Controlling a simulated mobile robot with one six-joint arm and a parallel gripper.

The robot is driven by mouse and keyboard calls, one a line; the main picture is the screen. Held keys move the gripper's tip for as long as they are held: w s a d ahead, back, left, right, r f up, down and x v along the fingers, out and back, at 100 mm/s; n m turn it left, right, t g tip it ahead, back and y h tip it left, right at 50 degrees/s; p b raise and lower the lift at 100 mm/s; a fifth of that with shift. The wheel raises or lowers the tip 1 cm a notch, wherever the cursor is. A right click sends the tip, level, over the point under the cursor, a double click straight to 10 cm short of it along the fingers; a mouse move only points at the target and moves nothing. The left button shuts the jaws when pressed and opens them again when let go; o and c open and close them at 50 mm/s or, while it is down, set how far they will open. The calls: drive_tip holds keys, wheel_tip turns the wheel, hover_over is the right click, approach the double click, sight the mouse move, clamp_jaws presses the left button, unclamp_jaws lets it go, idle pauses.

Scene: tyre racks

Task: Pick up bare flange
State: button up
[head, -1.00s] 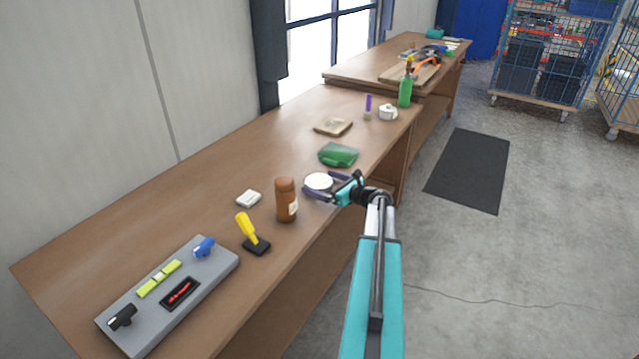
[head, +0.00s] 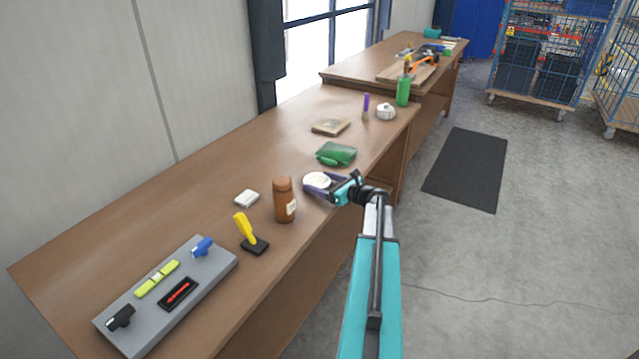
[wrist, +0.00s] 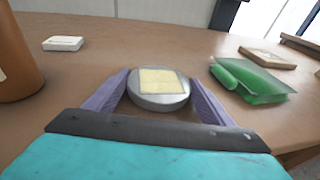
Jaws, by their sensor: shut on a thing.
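The bare flange (wrist: 160,98) is a round grey metal disc with a pale yellowish square on its top. In the wrist view it lies flat at the bench top, between the two purple fingers of my gripper (wrist: 158,100). The fingers are closed in on its left and right sides. In the head view the flange (head: 316,180) shows as a small pale disc near the front edge of the bench, with my gripper (head: 322,187) around it. Its underside is hidden, so I cannot tell whether it is clear of the bench.
A brown bottle (head: 284,200) stands close to the left. A green object (head: 336,153) lies just beyond the gripper. A white box (head: 246,198), a yellow-handled tool (head: 245,228) and a grey panel (head: 168,295) are further left. Bare wooden bench (head: 215,160) lies behind.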

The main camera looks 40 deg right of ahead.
sight(322, 184)
drive_tip(key=shift+r, duration=0.15)
drive_tip(key=shift+r, duration=0.8)
drive_tip(key=shift+s+a+r+b, duration=0.1)
drive_tip(key=shift+s+r+b, duration=0.05)
drive_tip(key=shift+r, duration=0.3)
drive_tip(key=shift+s+r+b, duration=0.1)
drive_tip(key=shift+r+b, duration=0.05)
drive_tip(key=shift+r, duration=0.25)
drive_tip(key=s+a+r+b, duration=0.1)
drive_tip(key=s+a, duration=0.3)
drive_tip(key=s, duration=1.1)
drive_tip(key=shift+r+b, duration=0.2)
drive_tip(key=shift+b, duration=0.15)
